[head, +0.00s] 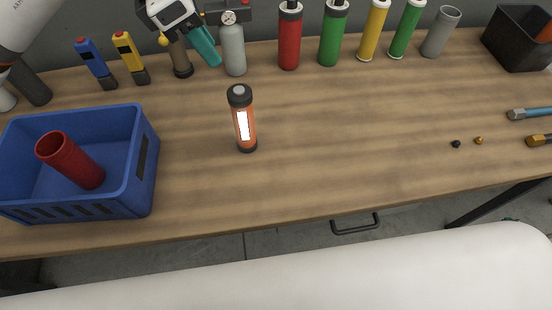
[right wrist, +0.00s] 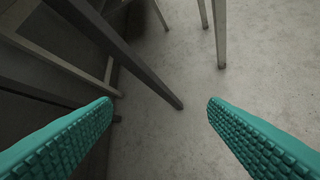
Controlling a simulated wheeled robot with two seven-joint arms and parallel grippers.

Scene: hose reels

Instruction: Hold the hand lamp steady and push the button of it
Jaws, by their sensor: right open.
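The hand lamp (head: 241,118) stands on the workbench near the middle in the head view. It has an orange body, dark end caps and a bright white panel on its front; a round grey piece tops its upper cap. My left gripper (head: 203,47) is at the back of the bench, up and left of the lamp and apart from it. One teal finger shows clearly; its opening cannot be made out. My right gripper (right wrist: 160,108) is open and empty in the right wrist view, with bare floor and metal legs beyond it.
A blue crate (head: 148,165) holding a red cylinder (head: 70,160) stands at left. Red (head: 290,40), green (head: 332,40) and other bottles line the back, with a grey gauge cylinder (head: 233,50). Small fittings (head: 456,144) lie at right. The bench around the lamp is clear.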

